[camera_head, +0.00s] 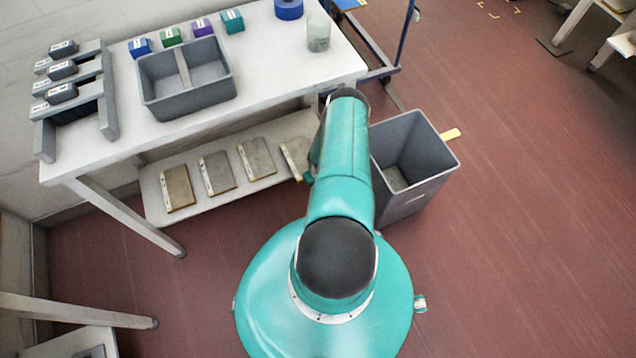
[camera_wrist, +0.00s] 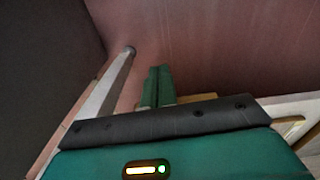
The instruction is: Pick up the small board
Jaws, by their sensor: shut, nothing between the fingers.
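Several flat, tan-grey boards lie in a row on the lower shelf of the white table: the leftmost (camera_head: 178,188), a second (camera_head: 217,173), a third (camera_head: 256,159) and a fourth (camera_head: 295,157) partly hidden by my arm. I cannot tell which is the small board. My gripper (camera_wrist: 157,72) shows in the wrist view with its two green fingers together and nothing between them. In the wrist view, a tan edge (camera_wrist: 195,98) shows just behind the fingers, mostly hidden by the gripper body. My gripper is hidden in the head view.
The table top (camera_head: 270,60) carries a grey two-part bin (camera_head: 160,105), several small coloured boxes, a grey rack (camera_head: 105,118), blue tape (camera_head: 289,9) and a clear cup (camera_head: 318,35). A tall grey bin (camera_head: 412,160) stands right of my arm.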

